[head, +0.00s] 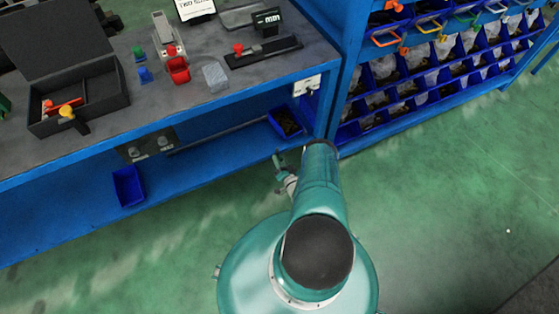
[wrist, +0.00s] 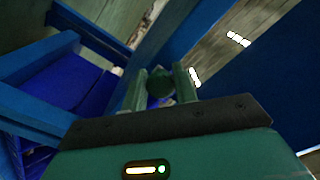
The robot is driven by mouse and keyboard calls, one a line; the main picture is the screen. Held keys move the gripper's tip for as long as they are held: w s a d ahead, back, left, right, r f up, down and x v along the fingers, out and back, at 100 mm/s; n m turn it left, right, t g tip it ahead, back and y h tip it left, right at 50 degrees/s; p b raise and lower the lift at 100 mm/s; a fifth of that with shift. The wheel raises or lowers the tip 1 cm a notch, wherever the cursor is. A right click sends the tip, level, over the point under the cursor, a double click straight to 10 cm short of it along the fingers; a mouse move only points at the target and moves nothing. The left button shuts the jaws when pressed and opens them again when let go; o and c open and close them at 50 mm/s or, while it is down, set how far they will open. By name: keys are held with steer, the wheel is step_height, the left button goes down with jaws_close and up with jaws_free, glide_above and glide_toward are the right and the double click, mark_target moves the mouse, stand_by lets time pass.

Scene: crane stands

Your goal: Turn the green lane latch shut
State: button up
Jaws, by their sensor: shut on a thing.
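A green handle (head: 466,18) shows among the coloured handles along the front of the blue rack at the upper right. It is small, and I cannot tell how far it is turned. In the wrist view my gripper (wrist: 161,88) has its two pale green fingers closed on a dark green, rounded piece (wrist: 161,84). I cannot tell from its small visible part whether this is the latch. In the head view a green end part of my arm shows in front of the bench's lower shelf. The fingertips are not clear there.
The rack holds several blue bins (head: 385,70). The green floor at the right is clear.

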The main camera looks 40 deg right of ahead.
steer(key=shift+w+d+r, duration=0.1)
stand_by(0.3)
steer(key=o, duration=1)
steer(key=shift+c, duration=0.2)
